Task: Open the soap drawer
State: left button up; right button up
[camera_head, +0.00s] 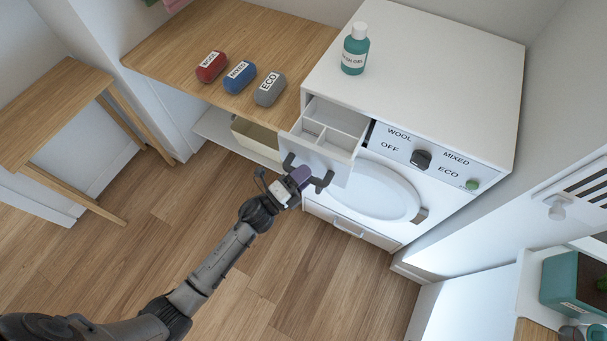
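The soap drawer (334,120) at the upper left of the washing machine is pulled out. Its inside is visible, split into compartments by white dividers, and looks empty. My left gripper (308,169) is in front of the drawer's white front panel. Its two dark fingers are spread apart, with a purple part between them. The gripper hides part of the drawer front, and I cannot tell whether it touches it. My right gripper is out of view.
The washing machine (440,62) has a dial (421,159), a green button (472,185) and a round door (375,192). A teal bottle (354,55) stands on top. Red, blue and grey labelled capsules (239,77) lie on the wooden counter (180,48). The floor is clear.

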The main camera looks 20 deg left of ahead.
pick_arm(q)
jog(key=shift+s+a+f, duration=0.2)
jog(key=shift+s+a, duration=0.05)
jog(key=shift+s, duration=0.2)
jog(key=b+v, duration=0.3)
jog(key=v, duration=0.9)
jog(key=shift+s+a, duration=0.15)
jog(key=shift+s, duration=0.2)
